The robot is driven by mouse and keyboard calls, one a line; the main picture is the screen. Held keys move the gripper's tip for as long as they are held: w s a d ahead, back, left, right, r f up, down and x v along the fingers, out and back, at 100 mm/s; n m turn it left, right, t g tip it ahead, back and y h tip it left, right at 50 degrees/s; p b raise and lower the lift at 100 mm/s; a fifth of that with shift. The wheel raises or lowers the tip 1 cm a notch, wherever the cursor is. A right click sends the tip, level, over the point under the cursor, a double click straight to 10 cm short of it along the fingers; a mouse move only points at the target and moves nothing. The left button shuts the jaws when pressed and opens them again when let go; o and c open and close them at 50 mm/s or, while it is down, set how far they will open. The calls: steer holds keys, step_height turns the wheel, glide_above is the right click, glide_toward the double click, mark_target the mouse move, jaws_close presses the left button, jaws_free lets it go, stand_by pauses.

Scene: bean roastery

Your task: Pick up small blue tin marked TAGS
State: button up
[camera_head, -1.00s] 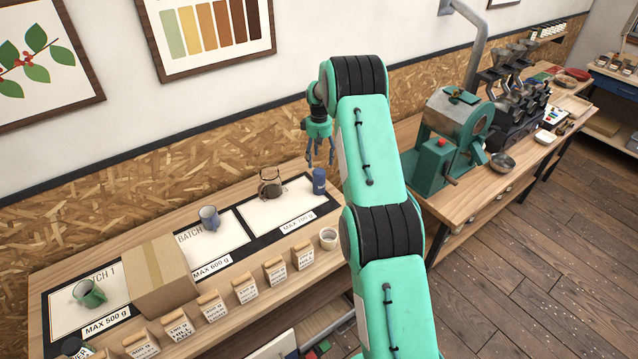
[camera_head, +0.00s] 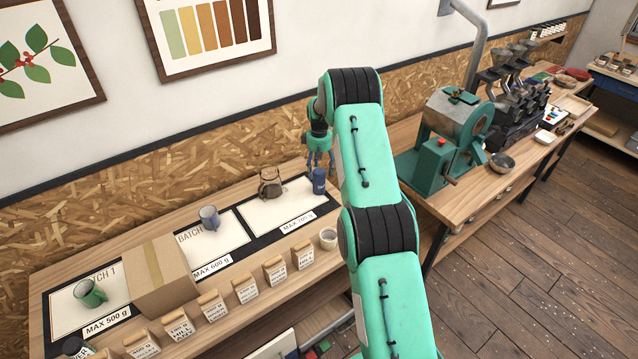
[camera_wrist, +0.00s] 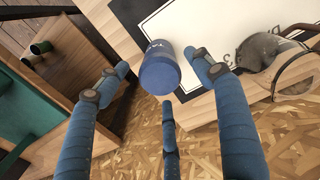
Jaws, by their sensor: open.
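The small blue tin (camera_head: 319,181) stands at the back right of the wooden bench, by the corner of the MAX 100 g mat. In the wrist view the tin (camera_wrist: 159,68) shows its round blue end and part of its marking, which reads roughly "TA". My gripper (camera_head: 318,158) is open and points down just above the tin. In the wrist view its blue fingers (camera_wrist: 160,85) are spread around the tin, with one finger on each side and one below it in the picture. I see no clear contact.
A glass vessel (camera_head: 270,186) stands close left of the tin on the mat. A blue-grey mug (camera_head: 209,218), a cardboard box (camera_head: 160,279) and a green mug (camera_head: 90,293) are further left. Labelled bags (camera_head: 245,287) line the front edge. A green machine (camera_head: 440,150) stands to the right.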

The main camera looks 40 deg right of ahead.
mark_target(319, 177)
steer(key=shift+f, duration=2.45)
steer(key=c, duration=1.5)
steer(key=shift+r, duration=0.1)
steer(key=shift+r, duration=1.7)
steer(key=s+a, duration=0.2)
steer(key=s, duration=0.2)
steer(key=s+a+r, duration=0.1)
steer(key=s+a, duration=0.1)
steer(key=s, duration=0.3)
steer(key=s+a+b, duration=0.1)
steer(key=s+a, duration=0.2)
steer(key=s, duration=0.2)
steer(key=shift+s+r, duration=0.2)
